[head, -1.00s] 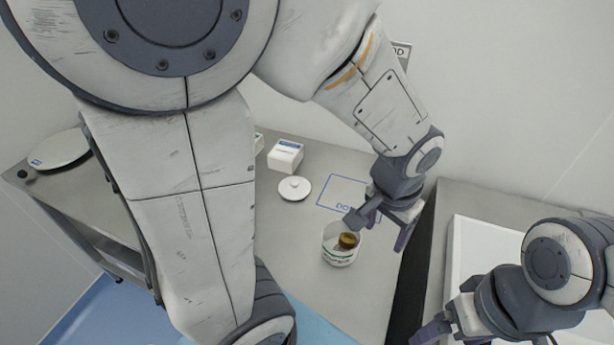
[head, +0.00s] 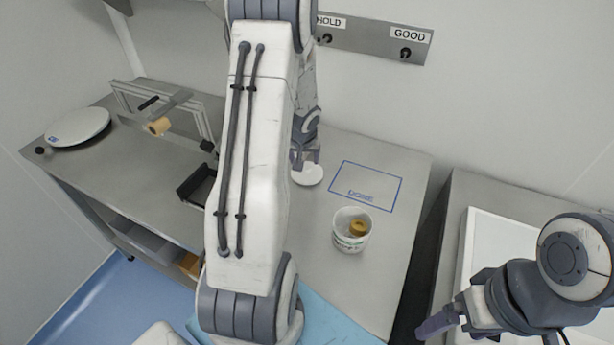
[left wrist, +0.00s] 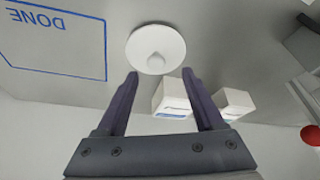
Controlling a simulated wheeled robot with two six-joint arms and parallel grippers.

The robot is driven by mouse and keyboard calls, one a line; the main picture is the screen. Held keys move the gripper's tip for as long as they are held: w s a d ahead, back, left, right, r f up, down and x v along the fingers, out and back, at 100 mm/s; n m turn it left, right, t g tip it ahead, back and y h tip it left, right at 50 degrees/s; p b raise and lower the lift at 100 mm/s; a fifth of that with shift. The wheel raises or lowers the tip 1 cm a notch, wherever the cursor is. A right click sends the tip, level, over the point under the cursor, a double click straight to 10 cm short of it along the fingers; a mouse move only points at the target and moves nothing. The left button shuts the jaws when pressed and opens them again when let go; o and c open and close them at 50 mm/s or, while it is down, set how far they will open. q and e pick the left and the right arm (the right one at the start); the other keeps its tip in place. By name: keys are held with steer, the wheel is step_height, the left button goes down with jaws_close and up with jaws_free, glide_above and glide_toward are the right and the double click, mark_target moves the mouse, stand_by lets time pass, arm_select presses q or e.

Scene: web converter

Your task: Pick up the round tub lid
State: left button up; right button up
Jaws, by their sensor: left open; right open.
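The round tub lid (head: 309,176) is a white disc lying flat on the grey bench. It also shows whole in the left wrist view (left wrist: 156,48), with a small knob at its middle. My left gripper (left wrist: 159,74) is open, its two dark fingers pointing toward the lid with nothing between them. In the head view the left gripper (head: 304,160) is at the lid's far side, partly covering it. I cannot tell whether it touches. The white tub (head: 343,243) stands open nearby with a brownish roll inside. My right gripper (head: 438,328) is open and empty, at the lower right.
A blue DONE outline (head: 366,187) marks empty bench right of the lid. Two white boxes (left wrist: 171,100) stand near the left gripper's fingers. A metal frame with a roll (head: 158,126) and a round white plate (head: 78,127) are on the left. A white tray (head: 478,232) lies right.

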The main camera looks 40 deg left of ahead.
mark_target(307, 167)
arm_select(q)
steer(key=b+x, duration=0.1)
steer(key=x, duration=0.1)
steer(key=b+x, duration=0.1)
steer(key=x, duration=0.2)
steer(key=shift+w+d+f, duration=0.1)
steer(key=shift+w+d, duration=0.1)
steer(key=shift+w, duration=0.1)
jaws_close()
